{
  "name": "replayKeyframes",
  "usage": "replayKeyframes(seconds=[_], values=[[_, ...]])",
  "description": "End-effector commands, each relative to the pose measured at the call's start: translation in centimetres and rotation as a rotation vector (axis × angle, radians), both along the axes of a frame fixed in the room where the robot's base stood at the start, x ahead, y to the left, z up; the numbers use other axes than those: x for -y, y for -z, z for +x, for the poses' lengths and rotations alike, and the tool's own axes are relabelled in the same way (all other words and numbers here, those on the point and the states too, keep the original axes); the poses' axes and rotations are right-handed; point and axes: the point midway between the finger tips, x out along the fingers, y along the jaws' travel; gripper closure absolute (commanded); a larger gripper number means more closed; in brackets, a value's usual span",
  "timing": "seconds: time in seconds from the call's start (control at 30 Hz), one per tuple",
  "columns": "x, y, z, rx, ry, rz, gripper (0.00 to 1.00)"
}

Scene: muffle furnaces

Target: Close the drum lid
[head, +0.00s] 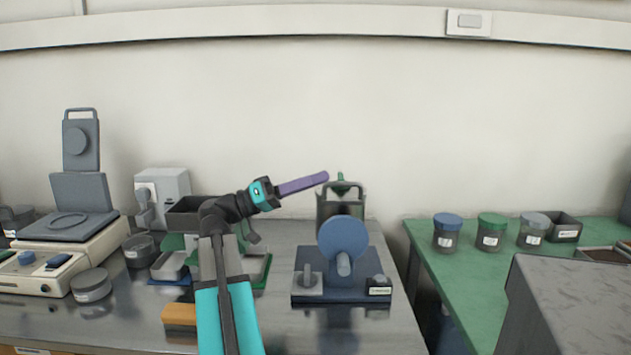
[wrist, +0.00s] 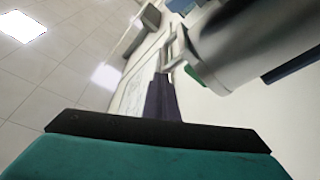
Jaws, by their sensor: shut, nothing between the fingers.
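A blue round disc (head: 343,238) stands upright on a dark blue base (head: 340,292) on the steel bench. It looks like the drum lid, raised, but I cannot tell for sure. Behind it is a dark open-framed container (head: 326,207) with a green piece on top. My gripper (head: 324,178) has purple fingers, shut and empty, pointing right above and left of the disc, near the container's top in the picture. In the wrist view, the shut fingers (wrist: 161,82) lie beside a large grey rounded body (wrist: 245,45); contact cannot be told.
A balance-like device (head: 70,245) and dark jars (head: 91,284) stand at left. Trays (head: 170,265) lie behind my arm. A green table (head: 460,270) at right bears lidded jars (head: 446,238). A grey block (head: 570,300) is at front right. The steel bench has clear room in front of the base.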

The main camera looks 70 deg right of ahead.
Motion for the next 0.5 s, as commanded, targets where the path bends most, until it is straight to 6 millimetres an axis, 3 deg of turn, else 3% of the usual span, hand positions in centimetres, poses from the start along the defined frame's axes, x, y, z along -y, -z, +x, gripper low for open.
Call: replayKeyframes(seconds=[0.27,0.5], values=[[-0.1,0.5,-0.3,0.011,0.009,0.008,1.0],[0.1,-1.2,-0.2,0.008,0.006,0.005,1.0]])
